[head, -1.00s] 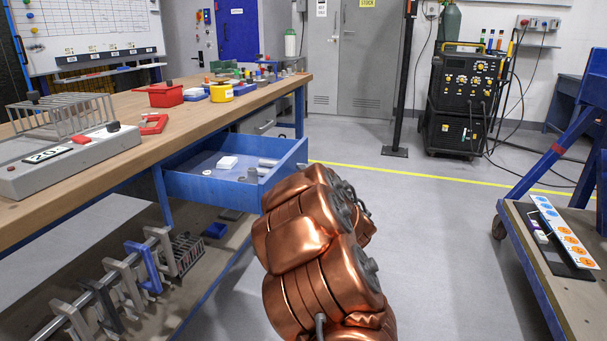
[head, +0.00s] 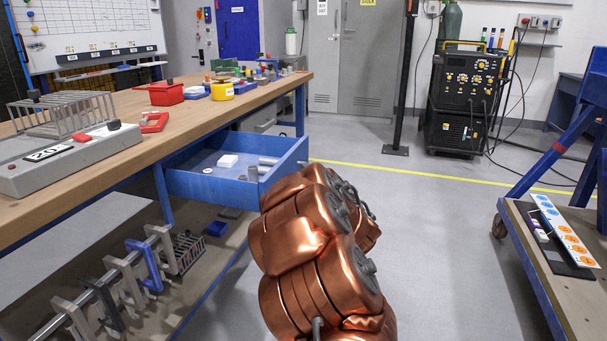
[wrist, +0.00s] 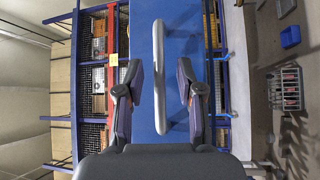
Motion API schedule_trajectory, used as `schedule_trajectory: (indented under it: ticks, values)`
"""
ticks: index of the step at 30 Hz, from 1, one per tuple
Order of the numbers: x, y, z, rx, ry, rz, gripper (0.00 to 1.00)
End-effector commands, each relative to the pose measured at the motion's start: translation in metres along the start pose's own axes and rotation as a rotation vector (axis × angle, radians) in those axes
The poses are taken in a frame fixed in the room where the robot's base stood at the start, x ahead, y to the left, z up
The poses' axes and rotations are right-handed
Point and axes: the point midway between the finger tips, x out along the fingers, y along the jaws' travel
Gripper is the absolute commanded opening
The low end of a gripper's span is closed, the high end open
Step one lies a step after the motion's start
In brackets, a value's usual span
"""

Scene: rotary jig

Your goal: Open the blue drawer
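The blue drawer (head: 215,190) stands pulled out from under the workbench in the head view, with its inside showing. Its blue front (wrist: 188,40) fills the middle of the wrist view. A silver bar handle (wrist: 159,70) runs up that front. My gripper (wrist: 160,78) is open, with one finger on each side of the handle. Gaps show between the handle and both fingers in this view. In the head view my copper-coloured arm hides the gripper and the handle.
The drawer holds a white block (head: 228,161) and small metal parts. The wooden workbench (head: 200,118) carries a grey fixture, a red box (head: 165,94) and a yellow container (head: 221,92). A cart (head: 530,250) stands at right. Open floor lies between them.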

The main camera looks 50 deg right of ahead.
Motion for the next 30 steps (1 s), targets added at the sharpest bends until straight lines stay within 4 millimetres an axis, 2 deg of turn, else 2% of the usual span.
schedule_trajectory:
  ticks: [12,30]
  values:
    - [-0.051,0.0,0.001,0.0,-0.003,-0.001,0.37]
    - [-0.056,0.0,0.0,0.001,0.0,0.001,0.37]
